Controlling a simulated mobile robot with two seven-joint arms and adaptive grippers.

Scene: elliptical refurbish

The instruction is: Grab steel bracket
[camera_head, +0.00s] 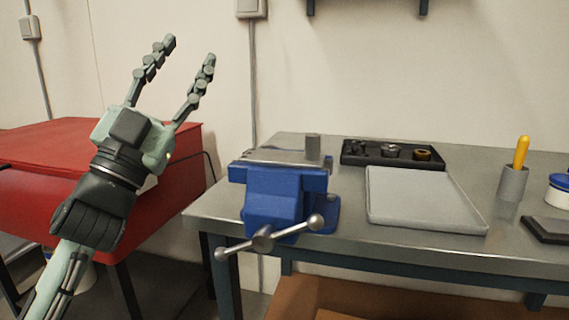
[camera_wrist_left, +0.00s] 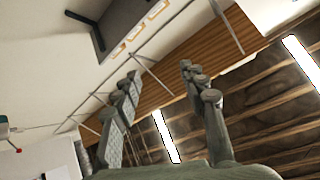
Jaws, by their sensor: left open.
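A blue bench vise (camera_head: 272,200) stands at the left front of the metal workbench. A grey upright metal tab (camera_head: 313,147) rises at the right of the vise top, beside a flat grey surface; it looks like the steel bracket, but I cannot tell whether tab and flat part are one piece. My left gripper (camera_head: 189,51) is raised to the left of the vise, well apart from it, fingers up, open and empty. In the left wrist view its open fingers (camera_wrist_left: 160,70) point toward the ceiling, and no bracket shows there. My right gripper is not in view.
The workbench (camera_head: 350,250) bears a black tray (camera_head: 352,158) with small round parts, an empty grey tray (camera_head: 420,200), and a grey cup (camera_head: 513,184) with a yellow-handled tool. A red cabinet (camera_head: 60,185) stands at the left, behind my left arm. Air above the vise is clear.

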